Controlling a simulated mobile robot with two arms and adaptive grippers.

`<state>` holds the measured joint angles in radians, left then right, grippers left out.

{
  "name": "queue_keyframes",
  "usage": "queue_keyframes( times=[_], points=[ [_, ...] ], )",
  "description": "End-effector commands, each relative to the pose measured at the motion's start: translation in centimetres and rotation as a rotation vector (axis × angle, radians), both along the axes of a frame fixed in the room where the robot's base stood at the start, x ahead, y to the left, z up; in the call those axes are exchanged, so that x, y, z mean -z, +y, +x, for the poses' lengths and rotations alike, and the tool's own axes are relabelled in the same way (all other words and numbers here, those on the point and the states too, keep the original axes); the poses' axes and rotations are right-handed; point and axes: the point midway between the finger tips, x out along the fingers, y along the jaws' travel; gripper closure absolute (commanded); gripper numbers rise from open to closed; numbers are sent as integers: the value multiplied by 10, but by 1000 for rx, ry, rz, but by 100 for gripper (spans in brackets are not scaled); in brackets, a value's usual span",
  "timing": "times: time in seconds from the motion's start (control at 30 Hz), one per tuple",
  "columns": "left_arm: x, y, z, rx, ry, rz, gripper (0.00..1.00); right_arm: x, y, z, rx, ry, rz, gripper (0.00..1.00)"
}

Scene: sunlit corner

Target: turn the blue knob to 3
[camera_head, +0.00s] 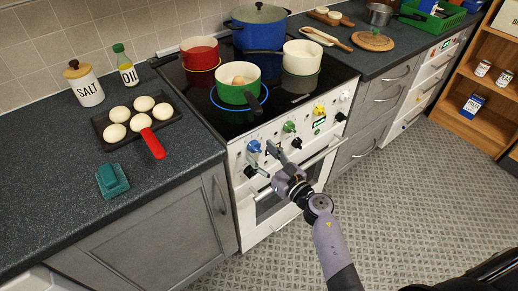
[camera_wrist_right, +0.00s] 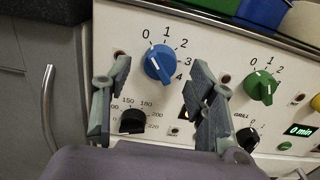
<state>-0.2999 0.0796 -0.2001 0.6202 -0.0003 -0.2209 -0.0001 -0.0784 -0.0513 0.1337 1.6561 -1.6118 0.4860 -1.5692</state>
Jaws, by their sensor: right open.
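The blue knob (camera_head: 254,146) is on the white front panel of the stove, at the left end of the upper row. In the right wrist view the blue knob (camera_wrist_right: 158,64) shows large, with the numbers 0 to 4 around its top and right side. Its grip bar is slanted; I cannot tell surely which number it marks. My right gripper (camera_head: 262,161) is open and empty in front of the panel. In the wrist view its fingers (camera_wrist_right: 161,80) stand apart, one on each side of the knob, with no clear contact. My left gripper is not in view.
A green knob (camera_wrist_right: 262,86) is to the right of the blue one, and a black oven knob (camera_wrist_right: 132,121) is just below it. A green pot (camera_head: 238,92) stands on the lit burner above. The floor (camera_head: 400,200) in front is clear.

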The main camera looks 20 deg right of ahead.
Motion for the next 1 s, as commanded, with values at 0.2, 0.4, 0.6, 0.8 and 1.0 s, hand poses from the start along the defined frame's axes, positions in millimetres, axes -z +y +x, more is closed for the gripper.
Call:
queue_keyframes(
  times=[0.2, 0.4, 0.6, 0.8, 1.0],
  points=[
    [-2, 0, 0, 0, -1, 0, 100, 0, 6, 17, 0, 0, -1, 48],
    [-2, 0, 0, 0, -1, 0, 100, 0, 7, 19, 0, 1, -1, 48],
    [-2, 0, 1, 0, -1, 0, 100, 0, 6, 19, 0, 0, -1, 55],
    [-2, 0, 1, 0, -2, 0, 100, 0, 6, 19, 0, 0, -1, 68],
    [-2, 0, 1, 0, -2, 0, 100, 0, 6, 19, 0, 0, -1, 81]
  ],
)
